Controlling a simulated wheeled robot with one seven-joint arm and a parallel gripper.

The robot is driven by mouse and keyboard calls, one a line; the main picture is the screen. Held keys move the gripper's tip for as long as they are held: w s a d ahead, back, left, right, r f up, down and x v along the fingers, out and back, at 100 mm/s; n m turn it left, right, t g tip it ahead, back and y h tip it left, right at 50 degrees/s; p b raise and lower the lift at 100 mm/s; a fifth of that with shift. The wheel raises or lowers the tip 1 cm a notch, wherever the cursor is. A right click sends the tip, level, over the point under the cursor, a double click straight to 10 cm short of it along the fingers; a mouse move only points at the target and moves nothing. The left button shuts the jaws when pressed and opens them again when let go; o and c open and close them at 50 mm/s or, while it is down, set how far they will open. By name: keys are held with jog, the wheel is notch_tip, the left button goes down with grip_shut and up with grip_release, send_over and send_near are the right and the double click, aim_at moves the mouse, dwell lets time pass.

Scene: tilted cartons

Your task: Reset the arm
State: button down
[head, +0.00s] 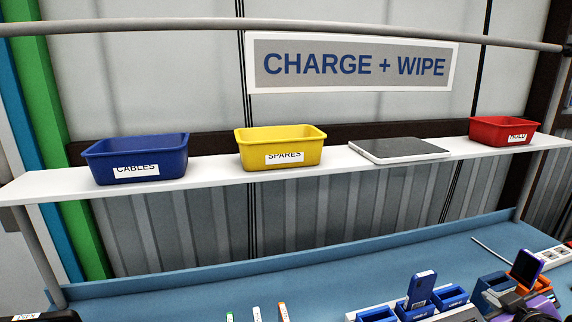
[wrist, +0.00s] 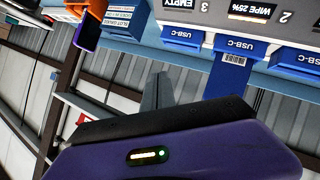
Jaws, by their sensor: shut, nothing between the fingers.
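My gripper (wrist: 158,82) shows in the wrist view as grey fingers closed together. They rise beyond its purple body with a dark strip and a small lit indicator. The fingers are empty and hold nothing. The wrist picture is upside down. Blue USB-C docks (wrist: 182,40) stand beyond the fingers, apart from them. In the head view, a dark and purple shape (head: 545,303) at the lower right edge is perhaps part of my arm; its fingers cannot be made out there.
A phone (head: 421,288) stands in a blue dock on the blue bench (head: 220,290). Another phone (head: 526,265) stands by an orange dock at right. The shelf above holds a blue bin (head: 137,150), a yellow bin (head: 281,142), a flat grey device (head: 398,149) and a red bin (head: 504,127).

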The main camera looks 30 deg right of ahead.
jog(key=s+a+f+m+t+h+b, duration=0.1)
jog(key=a+m+t, duration=0.15)
jog(key=a, duration=0.95)
jog(key=s+a+f+m+t+b, duration=0.1)
jog(key=a+f+t, duration=0.15)
jog(key=a, duration=0.95)
jog(key=s+a+f+n+y+b, duration=0.1)
jog(key=s+a+f+n+y, duration=0.1)
jog(key=s+a+y, duration=0.2)
jog(key=s+a+f+n+y+b, duration=0.2)
jog(key=s+a+y, duration=0.3)
jog(key=s+a, duration=0.5)
jog(key=a+n, duration=0.1)
jog(key=a, duration=0.4)
jog(key=shift+s+f, duration=0.25)
jog(key=shift+s, duration=0.15)
dwell(3.3)
